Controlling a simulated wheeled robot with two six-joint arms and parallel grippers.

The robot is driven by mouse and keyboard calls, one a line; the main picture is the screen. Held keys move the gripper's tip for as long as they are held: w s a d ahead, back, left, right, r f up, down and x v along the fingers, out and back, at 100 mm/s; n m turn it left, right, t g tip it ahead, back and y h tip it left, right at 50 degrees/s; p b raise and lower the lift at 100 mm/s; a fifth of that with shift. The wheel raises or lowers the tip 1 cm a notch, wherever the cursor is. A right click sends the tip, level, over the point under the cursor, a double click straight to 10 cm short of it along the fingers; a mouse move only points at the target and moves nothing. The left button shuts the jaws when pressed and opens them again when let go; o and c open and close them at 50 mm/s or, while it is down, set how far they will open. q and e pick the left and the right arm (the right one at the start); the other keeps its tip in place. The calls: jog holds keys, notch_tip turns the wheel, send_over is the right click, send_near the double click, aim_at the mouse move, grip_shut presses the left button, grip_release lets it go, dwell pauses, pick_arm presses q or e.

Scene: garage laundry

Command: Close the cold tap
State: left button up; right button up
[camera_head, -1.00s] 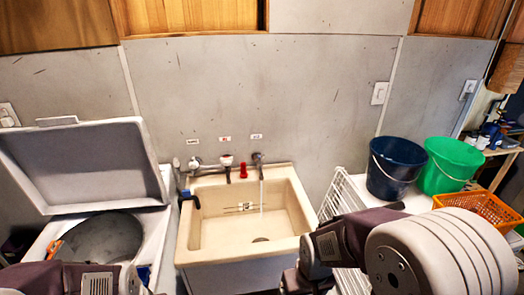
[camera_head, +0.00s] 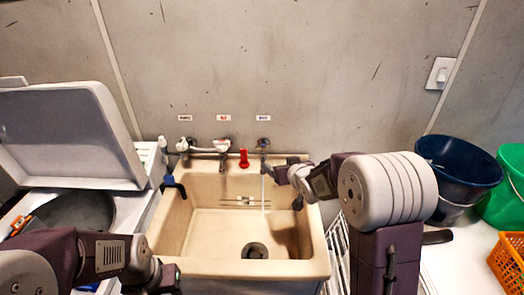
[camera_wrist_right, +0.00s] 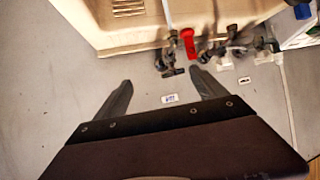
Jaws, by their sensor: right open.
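The right-hand wall tap (camera_head: 263,146), under a bluish label I take for cold, has a thin water stream (camera_head: 264,188) running from its spout into the sink (camera_head: 165,238). In the right wrist view, the tap (camera_wrist_right: 170,66) is just beyond my open fingers, roughly between them and apart from them. My right gripper (camera_head: 284,170) is close to the tap, on its right; in its wrist view the gripper (camera_wrist_right: 162,84) is empty. My left gripper (camera_head: 160,277) is low at the left of the sink, its jaws unclear.
A red fitting (camera_head: 244,158) and a white-headed tap (camera_head: 222,146) are just left of the running tap. An open-lidded washer (camera_head: 70,135) is at the left. Blue (camera_head: 455,175) and green (camera_head: 504,185) buckets and an orange basket (camera_head: 507,262) are at the right.

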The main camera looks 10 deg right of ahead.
aim_at(264, 146)
jog(key=w+f+t+y+b, duration=0.1)
jog(key=w+b, duration=0.1)
jog(key=w, duration=0.1)
jog(key=w+a+n+t+y+b, duration=0.1)
jog(key=w+t+b, duration=0.1)
jog(key=w, duration=0.1)
jog(key=w+f+n+t+y+b, duration=0.1)
jog(key=w+t+y+b, duration=0.1)
jog(key=w+b, duration=0.1)
jog(key=shift+a+f, duration=0.3)
jog(key=p+x, duration=0.1)
jog(key=x, duration=0.8)
jog(key=shift+f, duration=0.1)
pick_arm(q)
notch_tip(264, 146, down, 8)
jog(key=shift+a+f, duration=0.1)
